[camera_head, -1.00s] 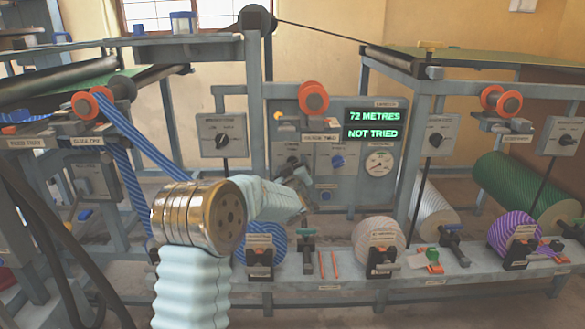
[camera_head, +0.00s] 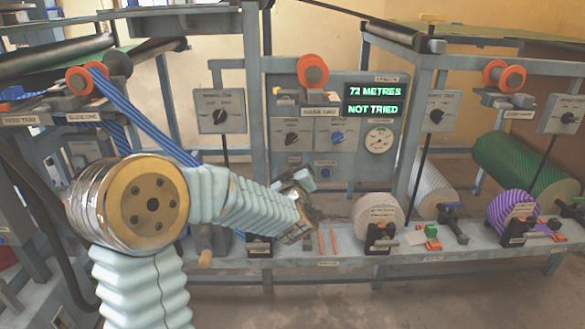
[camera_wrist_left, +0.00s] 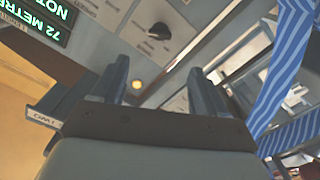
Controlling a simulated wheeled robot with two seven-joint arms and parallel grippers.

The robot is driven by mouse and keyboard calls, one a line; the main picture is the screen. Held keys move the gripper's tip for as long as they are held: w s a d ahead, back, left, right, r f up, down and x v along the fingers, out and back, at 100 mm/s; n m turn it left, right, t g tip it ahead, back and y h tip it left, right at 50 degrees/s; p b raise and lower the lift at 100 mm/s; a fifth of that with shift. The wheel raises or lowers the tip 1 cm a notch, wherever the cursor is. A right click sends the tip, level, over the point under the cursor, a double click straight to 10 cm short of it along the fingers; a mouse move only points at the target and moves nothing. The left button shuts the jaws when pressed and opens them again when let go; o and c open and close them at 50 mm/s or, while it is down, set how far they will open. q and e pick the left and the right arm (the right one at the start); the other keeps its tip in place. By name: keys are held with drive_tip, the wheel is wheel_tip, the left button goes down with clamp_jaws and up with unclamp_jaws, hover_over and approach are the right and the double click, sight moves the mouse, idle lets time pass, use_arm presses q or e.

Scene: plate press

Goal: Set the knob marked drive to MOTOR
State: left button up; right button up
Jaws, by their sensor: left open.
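My left gripper (camera_head: 304,182) is in front of the panel's lower left, below the black knob. In the left wrist view my left gripper (camera_wrist_left: 158,68) is open and empty, its two dark fingers apart. A black knob (camera_wrist_left: 159,31) on a light plate lies beyond the fingertips, not touched. My right gripper is not in view.
The green display (camera_head: 374,100) reads 72 METRES and NOT TRIED. A round gauge (camera_head: 379,140) sits below it. Other knob boxes stand left (camera_head: 220,117) and right (camera_head: 437,117). A lower rail (camera_head: 345,262) holds rolls and clamps. A blue striped web (camera_head: 145,118) runs at left.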

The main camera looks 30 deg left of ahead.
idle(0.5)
use_arm(q)
drive_tip(key=s+d+f+m+g+h+p, duration=0.1)
drive_tip(key=s+d+f+m+g+h, duration=0.3)
drive_tip(key=f, duration=0.6)
drive_tip(key=w+d+f+m+h, duration=0.1)
drive_tip(key=d+f+h, duration=0.1)
drive_tip(key=d+f, duration=0.5)
drive_tip(key=s+d+f+m+g+h+p, duration=0.1)
drive_tip(key=s+d+f+m+g+h, duration=0.15)
drive_tip(key=f, duration=0.95)
drive_tip(key=s+d+f+m+g+h, duration=0.1)
drive_tip(key=s+d+f+g, duration=0.1)
drive_tip(key=s, duration=0.5)
drive_tip(key=s+d+f+m+g+h, duration=0.1)
drive_tip(key=s+d+f+g+h, duration=0.1)
drive_tip(key=s+d+f, duration=0.3)
drive_tip(key=s+d+f+m+g+h+p, duration=0.1)
drive_tip(key=s+d+f+g+h, duration=0.1)
drive_tip(key=s+d+f+g, duration=0.2)
drive_tip(key=s+f, duration=0.3)
drive_tip(key=s, duration=0.3)
drive_tip(key=shift+w+a, duration=0.1)
